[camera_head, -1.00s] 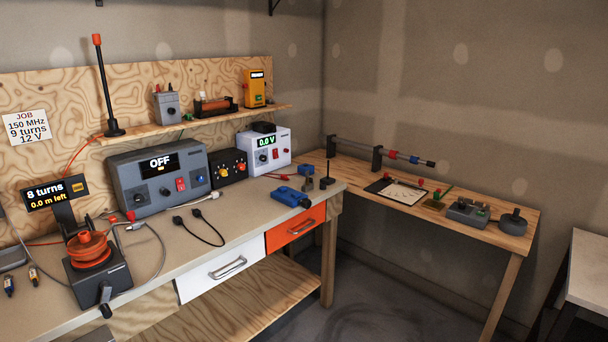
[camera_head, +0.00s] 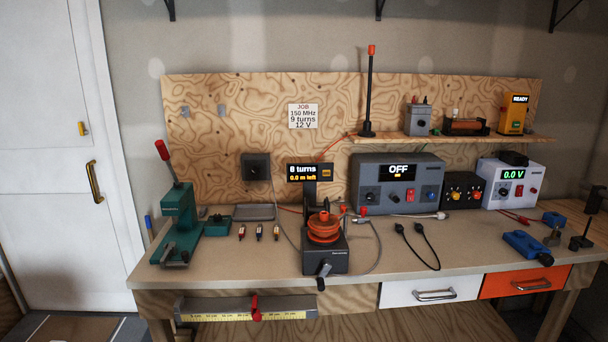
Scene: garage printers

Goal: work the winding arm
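The coil winder (camera_head: 325,258) stands near the front middle of the bench, a dark box with an orange spool (camera_head: 324,229) on top. Its winding arm (camera_head: 323,272) is a dark crank with a handle on the front face, pointing down. Behind it a small display (camera_head: 308,173) reads "8 turns" and "0.0 m left". A paper job card (camera_head: 303,116) on the wooden backboard reads "150 MHz, 9 turns, 12 V". Neither of my grippers shows in the view.
A green lever press (camera_head: 178,225) stands at the bench's left end, with several small connectors (camera_head: 259,232) beside it. A grey power unit (camera_head: 397,184) reads OFF. Black cables (camera_head: 420,246) lie to the winder's right. A ruler (camera_head: 247,309) runs along the front edge.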

